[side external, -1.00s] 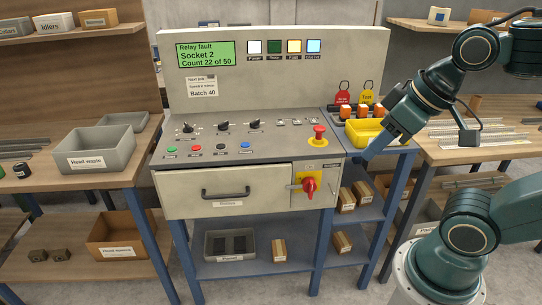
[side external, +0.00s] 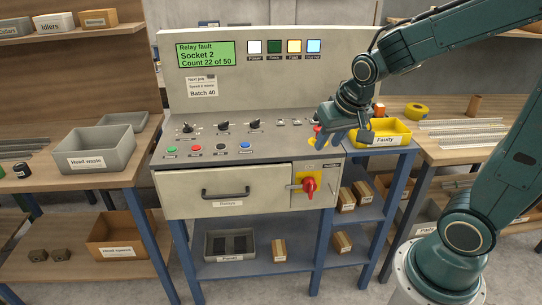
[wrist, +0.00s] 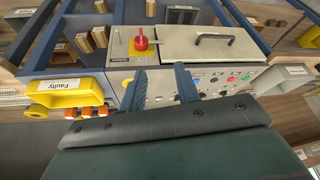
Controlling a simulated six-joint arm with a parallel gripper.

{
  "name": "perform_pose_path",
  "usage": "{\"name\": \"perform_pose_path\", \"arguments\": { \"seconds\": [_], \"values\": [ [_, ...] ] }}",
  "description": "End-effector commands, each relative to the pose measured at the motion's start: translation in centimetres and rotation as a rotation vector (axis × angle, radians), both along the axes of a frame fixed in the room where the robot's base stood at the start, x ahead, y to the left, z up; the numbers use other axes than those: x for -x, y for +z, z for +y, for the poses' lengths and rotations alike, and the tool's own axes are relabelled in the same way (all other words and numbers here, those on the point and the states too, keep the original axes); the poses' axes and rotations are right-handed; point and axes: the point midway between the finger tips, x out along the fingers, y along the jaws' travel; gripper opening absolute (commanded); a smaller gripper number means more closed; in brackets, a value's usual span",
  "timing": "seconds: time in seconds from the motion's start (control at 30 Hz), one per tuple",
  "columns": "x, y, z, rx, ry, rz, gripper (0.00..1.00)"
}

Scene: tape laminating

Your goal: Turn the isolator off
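The isolator has a red rotary handle (side external: 309,187) on a yellow plate (side external: 317,178), on the front of the bench right of the drawer. Its handle looks roughly upright in the side view. The isolator handle also shows in the wrist view (wrist: 141,43), near the top, beyond my fingers. My gripper (side external: 341,138) is above the right end of the control panel, higher than the isolator and apart from it. In the wrist view its two blue fingers (wrist: 160,84) are spread, with nothing held between them.
The drawer (side external: 228,192) with a black handle is left of the isolator. A yellow "Faulty" bin (side external: 386,139) stands close right of my gripper. The red stop button is mostly hidden behind my gripper. Knobs and coloured buttons cover the panel. Space before the isolator looks clear.

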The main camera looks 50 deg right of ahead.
Motion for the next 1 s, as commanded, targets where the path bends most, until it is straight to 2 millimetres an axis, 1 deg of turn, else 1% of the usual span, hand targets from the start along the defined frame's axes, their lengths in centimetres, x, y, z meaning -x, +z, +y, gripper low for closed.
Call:
{"name": "perform_pose_path", "arguments": {
  "seconds": [0.03, 0.3, 0.53, 0.7, 1.0],
  "values": [
    [-0.6, -0.9, -0.6, -0.002, -0.027, 0.010, 0.32],
    [-3.3, -5.4, -3.7, 0.004, -0.171, 0.028, 0.32],
    [-4.6, -9.0, -6.0, 0.011, -0.268, 0.038, 0.32],
    [-5.0, -10.3, -6.8, 0.015, -0.302, 0.040, 0.32],
    [-5.1, -10.7, -7.0, 0.017, -0.307, 0.038, 0.32]
  ]
}}
